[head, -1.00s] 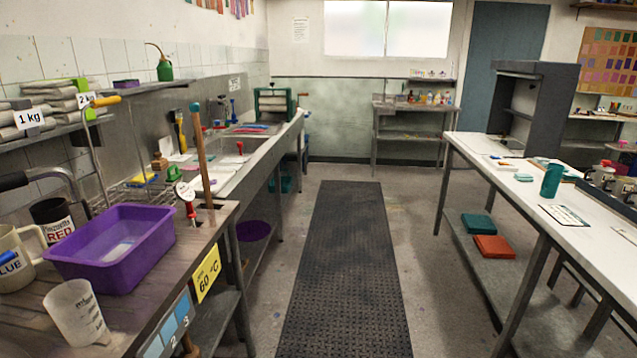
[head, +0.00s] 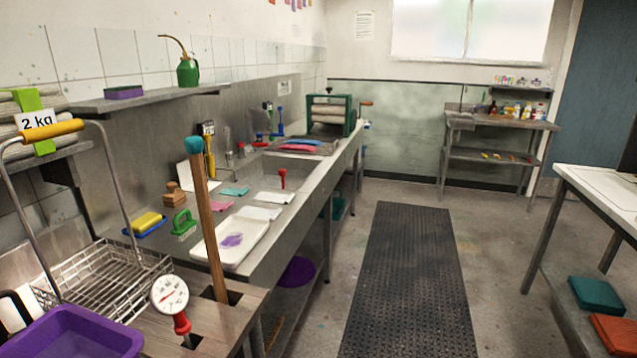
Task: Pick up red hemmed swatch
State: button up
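I cannot pick out a swatch that is clearly red with a hem. A small pink swatch (head: 222,205) lies flat on the steel counter, beside a teal swatch (head: 235,191) and behind a white tray (head: 243,240) holding a purple-stained piece. Pinkish-red cloth (head: 297,148) lies with blue cloth at the far end of the counter, in front of the green-framed wringer (head: 328,112). Their hems are too small to tell. My gripper is not in view.
Close by are a wire basket (head: 103,288), purple tub (head: 75,335), dial thermometer (head: 170,296) and upright wooden stick (head: 208,220). A dark floor mat (head: 407,285) runs along the clear aisle. A white-topped table (head: 600,195) stands at right, with folded teal cloth (head: 597,294) below.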

aim_at(216, 206)
jog(key=i+j+u, duration=0.1)
jog(key=i+u, duration=0.2)
jog(key=i, duration=0.7)
jog(key=i+l+u, duration=0.25)
jog(key=i, duration=0.7)
jog(key=i+l+z, duration=0.2)
jog(key=l+z, duration=0.25)
jog(key=i+l+z, duration=0.25)
jog(key=z, duration=0.25)
jog(key=i+l, duration=0.1)
jog(key=i, duration=0.2)
jog(key=i+l, duration=0.1)
jog(key=i, duration=0.2)
jog(key=i+u, duration=0.2)
jog(key=u, duration=0.3)
jog(key=i+l+u, duration=0.1)
jog(key=u, duration=0.4)
jog(key=i+u, duration=0.1)
jog(key=u, duration=0.3)
jog(key=i+l+u, duration=0.1)
jog(key=u, duration=0.3)
jog(key=i+l+u, duration=0.1)
jog(key=u, duration=0.3)
jog(key=l+u, duration=0.2)
jog(key=u, duration=0.25)
jog(key=i+l+u, duration=0.1)
jog(key=u, duration=0.3)
